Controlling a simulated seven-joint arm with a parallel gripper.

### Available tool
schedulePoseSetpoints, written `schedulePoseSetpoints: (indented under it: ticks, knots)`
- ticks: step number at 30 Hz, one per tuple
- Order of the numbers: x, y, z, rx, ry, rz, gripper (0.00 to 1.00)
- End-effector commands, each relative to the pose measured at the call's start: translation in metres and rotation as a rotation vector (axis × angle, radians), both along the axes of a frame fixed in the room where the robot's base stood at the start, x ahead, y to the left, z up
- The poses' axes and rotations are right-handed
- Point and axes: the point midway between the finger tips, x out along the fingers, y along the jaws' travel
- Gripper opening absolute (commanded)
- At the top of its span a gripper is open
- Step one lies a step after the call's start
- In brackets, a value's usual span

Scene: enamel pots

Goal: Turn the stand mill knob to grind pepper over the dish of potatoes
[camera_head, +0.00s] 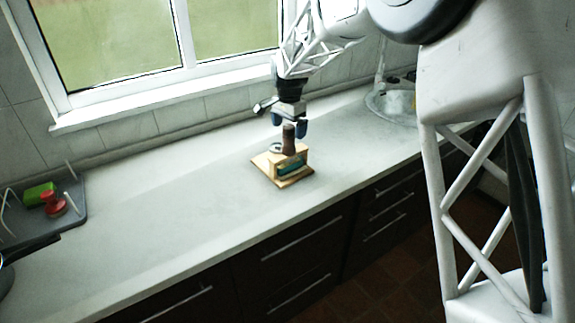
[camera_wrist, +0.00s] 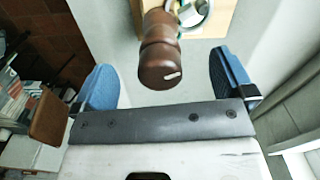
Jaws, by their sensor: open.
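The stand mill has a dark brown turned wooden body (camera_head: 289,141) upright on a pale wooden stand (camera_head: 262,161) on the counter. In the wrist view its brown knob (camera_wrist: 158,68) bears a short white mark and lies between my blue fingers. My gripper (camera_head: 289,123) points down over the mill, open, with a finger on either side and visible gaps to the knob. A round pale-rimmed item (camera_wrist: 198,14) is partly cut off beside the mill; I cannot tell whether it is the dish. No potatoes can be made out. A teal patch shows on the stand's front.
A dark rack (camera_head: 72,216) at the left holds a green block (camera_head: 39,193) and a red item (camera_head: 53,204). A dark pan handle (camera_head: 33,247) enters at the left edge. A sink (camera_head: 395,106) lies at the back right. The counter (camera_head: 165,215) left of the stand is clear.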

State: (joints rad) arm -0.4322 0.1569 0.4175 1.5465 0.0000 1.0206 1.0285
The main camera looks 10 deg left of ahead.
Motion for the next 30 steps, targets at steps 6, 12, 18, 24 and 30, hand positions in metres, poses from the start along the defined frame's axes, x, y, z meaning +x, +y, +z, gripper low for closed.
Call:
schedulePoseSetpoints:
  ticks: [6, 12, 18, 24, 30]
  knots:
    - [0.0, 0.0, 0.0001, 0.0, 0.0, 0.147, 1.0]
    - [0.0, 0.0, 0.0001, 0.0, 0.0, 0.303, 1.0]
    - [0.0, 0.0, 0.0, 0.0, 0.0, 0.459, 1.0]
    - [0.0, 0.0, 0.0001, 0.0, 0.0, 0.615, 1.0]
    - [0.0, 0.0, 0.0, 0.0, 0.0, 0.768, 1.0]
